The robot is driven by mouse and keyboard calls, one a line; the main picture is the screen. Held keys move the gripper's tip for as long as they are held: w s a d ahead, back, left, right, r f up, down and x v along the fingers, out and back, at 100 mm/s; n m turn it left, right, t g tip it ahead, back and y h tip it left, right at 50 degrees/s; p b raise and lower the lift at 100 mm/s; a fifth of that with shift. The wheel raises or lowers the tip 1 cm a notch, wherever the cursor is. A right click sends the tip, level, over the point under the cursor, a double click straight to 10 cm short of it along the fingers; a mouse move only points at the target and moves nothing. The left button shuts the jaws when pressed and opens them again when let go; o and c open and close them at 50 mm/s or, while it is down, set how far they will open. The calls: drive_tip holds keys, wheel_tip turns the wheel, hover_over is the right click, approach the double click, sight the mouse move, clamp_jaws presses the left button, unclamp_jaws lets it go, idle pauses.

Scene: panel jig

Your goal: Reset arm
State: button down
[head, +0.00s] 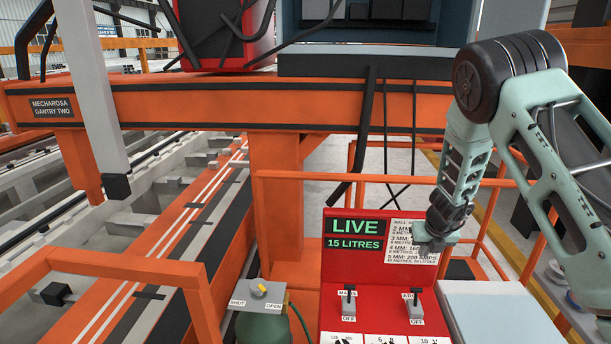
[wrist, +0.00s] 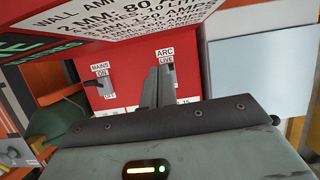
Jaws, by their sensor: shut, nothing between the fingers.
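My gripper (head: 436,243) is shut and empty. In the head view it hangs in front of the upper right of the red welding panel (head: 328,272), by the white wall-thickness chart (head: 405,236). In the wrist view its closed fingers (wrist: 156,86) point at the panel between the mains switch (wrist: 98,84) and the arc switch (wrist: 170,76), partly hiding the arc switch. In the head view the mains switch (head: 348,302) and arc switch (head: 414,306) both have levers standing up. The display (head: 356,235) reads LIVE, 15 LITRES.
A green gas bottle (head: 262,328) with a yellow knob (head: 259,289) between SHUT and OPEN labels stands left of the panel. A pale board (head: 500,310) lies to its right. Orange rails (head: 130,265) and a gantry beam (head: 200,103) surround the area.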

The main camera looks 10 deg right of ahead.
drive_tip(key=s+a+n+g+y+b, duration=0.15)
drive_tip(key=s+a+n+b, duration=0.25)
drive_tip(key=a+n, duration=0.4)
drive_tip(key=s+a+r+n+y+b, duration=0.1)
drive_tip(key=s+a+n+y+b, duration=0.2)
drive_tip(key=a+n, duration=0.5)
drive_tip(key=s+a+n+g+b, duration=0.1)
drive_tip(key=s+a+n+b, duration=0.4)
drive_tip(key=a, duration=0.6)
drive_tip(key=s+a+f+n+h+b, duration=0.1)
drive_tip(key=s+n+b, duration=0.3)
drive_tip(key=s+n, duration=0.8)
drive_tip(key=s+a+f+n+g+h+b, duration=0.1)
drive_tip(key=s+a+f+n+h+b, duration=0.1)
drive_tip(key=s+n, duration=1)
drive_tip(key=a+n+b, duration=0.1)
drive_tip(key=b, duration=0.1)
drive_tip(key=shift+s+n+b, duration=0.4)
drive_tip(key=shift+g, duration=0.25)
